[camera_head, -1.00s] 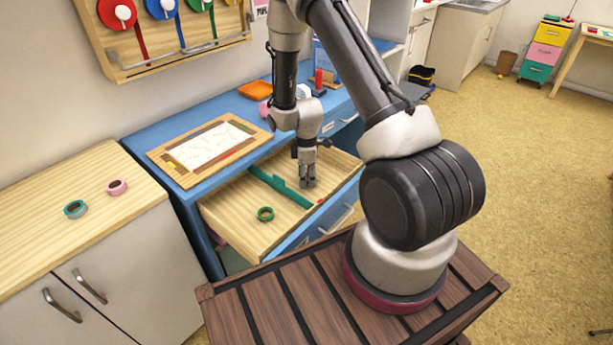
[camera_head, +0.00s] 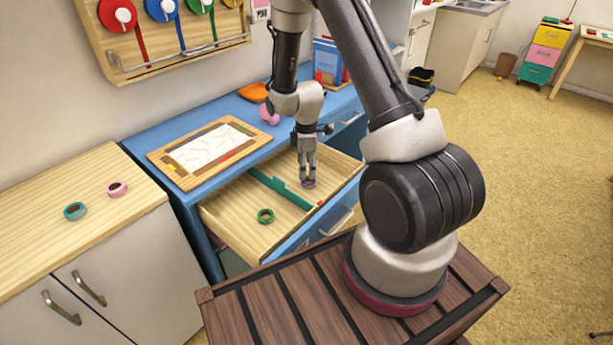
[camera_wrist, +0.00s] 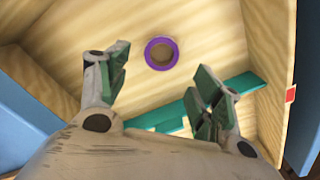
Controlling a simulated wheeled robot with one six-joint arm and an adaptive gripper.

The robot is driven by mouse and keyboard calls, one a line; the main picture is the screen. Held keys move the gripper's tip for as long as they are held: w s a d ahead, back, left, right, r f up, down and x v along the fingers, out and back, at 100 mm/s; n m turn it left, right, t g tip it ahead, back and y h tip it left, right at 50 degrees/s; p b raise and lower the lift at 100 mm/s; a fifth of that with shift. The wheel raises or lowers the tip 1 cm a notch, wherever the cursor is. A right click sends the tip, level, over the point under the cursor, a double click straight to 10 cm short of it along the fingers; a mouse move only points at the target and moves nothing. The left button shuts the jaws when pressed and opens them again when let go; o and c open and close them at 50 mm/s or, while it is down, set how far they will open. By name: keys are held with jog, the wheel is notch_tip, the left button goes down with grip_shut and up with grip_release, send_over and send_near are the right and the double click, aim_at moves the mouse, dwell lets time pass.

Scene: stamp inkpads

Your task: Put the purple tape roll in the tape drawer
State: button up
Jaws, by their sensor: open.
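The purple tape roll (camera_head: 309,184) lies in the open wooden drawer (camera_head: 236,224), in the compartment to the right of the green divider (camera_head: 280,188). In the wrist view the purple roll (camera_wrist: 175,42) looks flat against the drawer floor, with bare wood around it. My gripper (camera_head: 307,177) is just above the roll, pointing down. In the wrist view its two fingers (camera_wrist: 160,72) are spread apart with nothing between them, and the roll is seen beyond them. In the head view the fingers partly cover the roll.
A green tape roll (camera_head: 265,216) lies left of the divider. Teal (camera_head: 75,211) and pink (camera_head: 117,188) rolls lie on the left cabinet. A framed board (camera_head: 209,151) and orange tray (camera_head: 254,92) are on the blue desk (camera_head: 150,137). The drawer walls surround my gripper.

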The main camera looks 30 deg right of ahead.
jog(key=s+r+m+t, duration=0.1)
jog(key=s+r+m, duration=0.25)
jog(key=r, duration=1.05)
jog(key=s+r+m+t, duration=0.15)
jog(key=s+r, duration=0.25)
jog(key=r, duration=0.9)
jog(key=s+r+m+t, duration=0.1)
jog(key=s+r+m, duration=0.3)
jog(key=s, duration=0.5)
jog(key=s+r+m, duration=0.4)
jog(key=s+r, duration=0.3)
jog(key=s, duration=0.3)
jog(key=shift+d+t, duration=0.25)
jog(key=shift+t, duration=0.1)
